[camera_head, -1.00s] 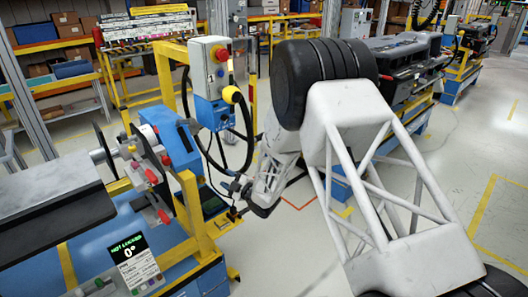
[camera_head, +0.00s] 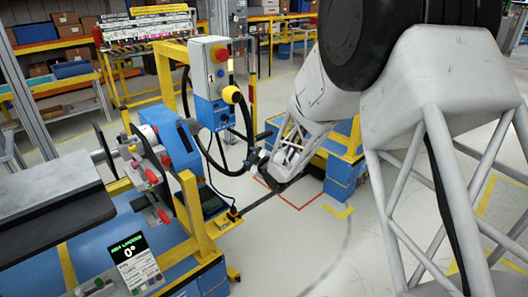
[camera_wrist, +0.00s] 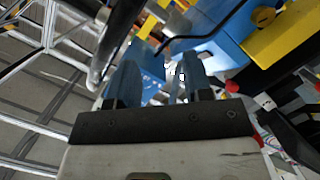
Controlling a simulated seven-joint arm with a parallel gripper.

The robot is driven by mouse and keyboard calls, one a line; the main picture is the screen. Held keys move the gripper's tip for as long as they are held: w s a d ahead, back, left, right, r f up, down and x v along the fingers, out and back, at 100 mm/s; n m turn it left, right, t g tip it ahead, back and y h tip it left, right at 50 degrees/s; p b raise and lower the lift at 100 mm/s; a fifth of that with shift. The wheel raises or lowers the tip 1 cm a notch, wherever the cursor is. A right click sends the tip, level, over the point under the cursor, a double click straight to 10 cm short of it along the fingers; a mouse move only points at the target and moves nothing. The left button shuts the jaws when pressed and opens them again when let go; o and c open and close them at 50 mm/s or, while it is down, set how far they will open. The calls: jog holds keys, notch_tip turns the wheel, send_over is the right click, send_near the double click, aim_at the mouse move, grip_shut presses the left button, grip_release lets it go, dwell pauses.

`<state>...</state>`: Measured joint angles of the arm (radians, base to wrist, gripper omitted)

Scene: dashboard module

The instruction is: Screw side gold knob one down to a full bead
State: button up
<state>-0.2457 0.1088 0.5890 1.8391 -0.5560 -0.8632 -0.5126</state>
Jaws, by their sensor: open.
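My gripper (camera_wrist: 160,72) is open, with two dark blue fingers apart and nothing clearly held between them. Blue machine parts show behind the fingers in the wrist view. A small round gold-coloured part (camera_wrist: 263,16) sits on a blue surface at the upper right of that view, apart from the fingers; I cannot tell if it is side gold knob one. Red knobs (camera_head: 153,176) stand on the fixture's side. I cannot pick out the task's gold knob there.
A blue and white control box (camera_head: 212,80) with a red button and a yellow knob stands on a post beside the fixture. A yellow frame (camera_head: 195,215) borders the blue bench. Bare floor (camera_head: 315,240) lies to the right. A dark cable crosses the wrist view.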

jog(key=s+d+r+m+h, duration=0.1)
jog(key=d+r+m+h, duration=0.1)
jog(key=d+r, duration=0.2)
jog(key=shift+s+d, duration=0.35)
dwell(0.3)
jog(key=s+d+r+m+g+h, duration=0.2)
jog(key=s+d+r+m+h, duration=0.25)
jog(key=s+d, duration=0.4)
jog(key=s+d+r+m+g+h, duration=0.1)
jog(key=s+d+r+m+h, duration=0.25)
jog(key=s+d+r, duration=0.4)
jog(key=s+d+m+g, duration=0.3)
jog(key=s, duration=1.3)
jog(key=s+d+m+g, duration=0.4)
jog(key=s, duration=1.3)
jog(key=shift+r, duration=0.35)
jog(key=shift+w, duration=0.1)
